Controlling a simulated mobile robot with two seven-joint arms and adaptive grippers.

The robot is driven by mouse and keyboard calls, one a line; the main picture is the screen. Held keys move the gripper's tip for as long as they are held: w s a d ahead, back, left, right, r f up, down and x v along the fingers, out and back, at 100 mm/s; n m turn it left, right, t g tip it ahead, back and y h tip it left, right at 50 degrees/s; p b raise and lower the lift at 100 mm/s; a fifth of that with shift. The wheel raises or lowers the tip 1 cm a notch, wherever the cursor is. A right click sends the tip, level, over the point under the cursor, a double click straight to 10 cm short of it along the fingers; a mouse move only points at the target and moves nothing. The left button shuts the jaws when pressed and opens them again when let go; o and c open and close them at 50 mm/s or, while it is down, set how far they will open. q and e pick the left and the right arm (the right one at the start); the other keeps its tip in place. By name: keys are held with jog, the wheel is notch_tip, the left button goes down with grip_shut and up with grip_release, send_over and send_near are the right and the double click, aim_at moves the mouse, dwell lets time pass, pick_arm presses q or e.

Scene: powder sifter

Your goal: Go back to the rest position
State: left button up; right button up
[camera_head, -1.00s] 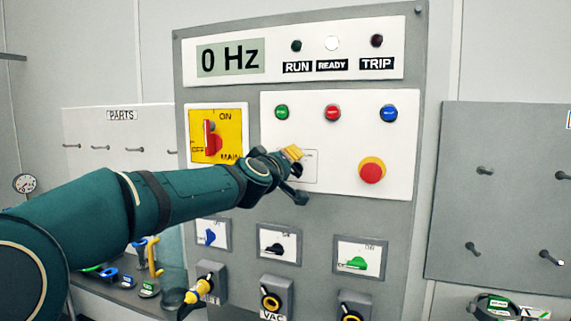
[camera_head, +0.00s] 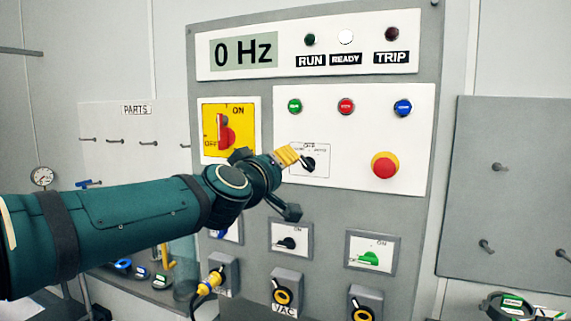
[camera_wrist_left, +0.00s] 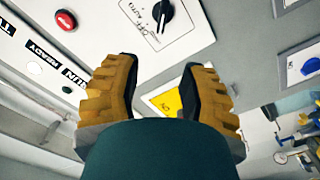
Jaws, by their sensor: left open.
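My left gripper (camera_head: 290,158), with ribbed yellow fingers, is in front of the control panel (camera_head: 385,220). In the left wrist view the two fingers (camera_wrist_left: 160,72) stand apart with nothing between them. A black selector knob (camera_head: 309,164) on the white plate shows just right of the fingers in the head view. It also shows beyond the fingertips in the wrist view (camera_wrist_left: 163,14). I see no contact between gripper and knob. My right gripper is in neither view.
The yellow main switch (camera_head: 228,118) is left of the gripper. Green (camera_head: 295,106), red (camera_head: 346,106) and blue (camera_head: 403,107) buttons and a red emergency stop (camera_head: 384,165) are on the panel. A pegboard (camera_head: 510,180) is at right. The display (camera_head: 244,51) reads 0 Hz.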

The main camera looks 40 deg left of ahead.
pick_arm(q)
jog(key=shift+s+d, duration=0.1)
jog(key=shift+s, duration=0.2)
dwell(0.4)
